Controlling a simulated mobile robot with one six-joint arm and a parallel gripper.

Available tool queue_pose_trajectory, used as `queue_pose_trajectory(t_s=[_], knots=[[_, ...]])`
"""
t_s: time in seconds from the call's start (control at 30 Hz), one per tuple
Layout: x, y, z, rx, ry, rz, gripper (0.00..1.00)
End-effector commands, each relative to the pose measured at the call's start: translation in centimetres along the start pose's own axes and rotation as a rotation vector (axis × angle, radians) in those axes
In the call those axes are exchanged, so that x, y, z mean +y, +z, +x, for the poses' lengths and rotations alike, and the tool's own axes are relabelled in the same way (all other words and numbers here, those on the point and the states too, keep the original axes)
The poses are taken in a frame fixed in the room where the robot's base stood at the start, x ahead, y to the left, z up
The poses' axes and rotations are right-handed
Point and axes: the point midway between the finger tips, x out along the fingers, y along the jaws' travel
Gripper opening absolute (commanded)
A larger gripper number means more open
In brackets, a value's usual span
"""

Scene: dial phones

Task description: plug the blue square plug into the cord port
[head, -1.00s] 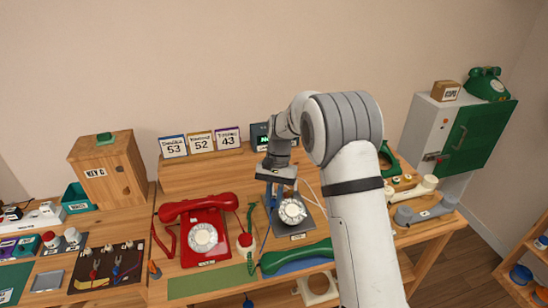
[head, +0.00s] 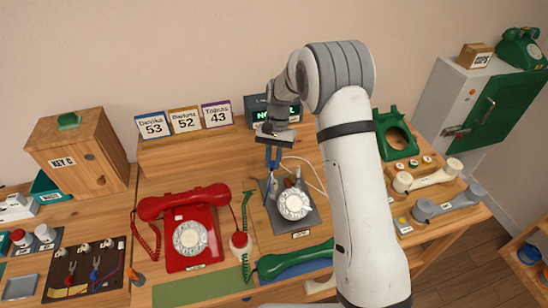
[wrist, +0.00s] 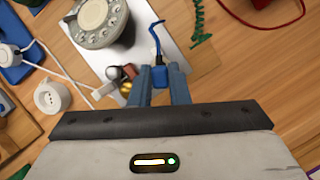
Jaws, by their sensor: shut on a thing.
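My gripper (head: 273,165) has blue fingers and is shut on the blue square plug, just above the desk behind the grey dial phone (head: 293,205). In the wrist view the blue plug (wrist: 160,74) sits between the fingertips (wrist: 160,88), with its blue cord (wrist: 156,38) curling away over a pale plate. The grey phone's dial (wrist: 97,18) shows at the upper left there. Small dark, red and gold pieces (wrist: 122,75) lie left of the plug. I cannot tell which part is the cord port.
A red phone (head: 190,235) stands left of the grey one, with a green coiled cord (head: 246,235) between. A green handset (head: 293,260) lies in front. A white round socket-like piece (wrist: 51,97) and white cable (wrist: 80,90) are at left in the wrist view.

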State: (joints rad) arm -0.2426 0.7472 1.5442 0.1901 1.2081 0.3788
Motion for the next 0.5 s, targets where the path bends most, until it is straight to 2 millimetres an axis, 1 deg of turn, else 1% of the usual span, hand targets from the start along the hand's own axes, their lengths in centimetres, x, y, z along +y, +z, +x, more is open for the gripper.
queue_pose_trajectory(t_s=[0.27,0.5], knots=[[0.1,-0.6,1.4,0.0,-0.001,0.002,0.0],[0.2,-1.5,3.4,0.0,-0.002,0.003,0.0]])
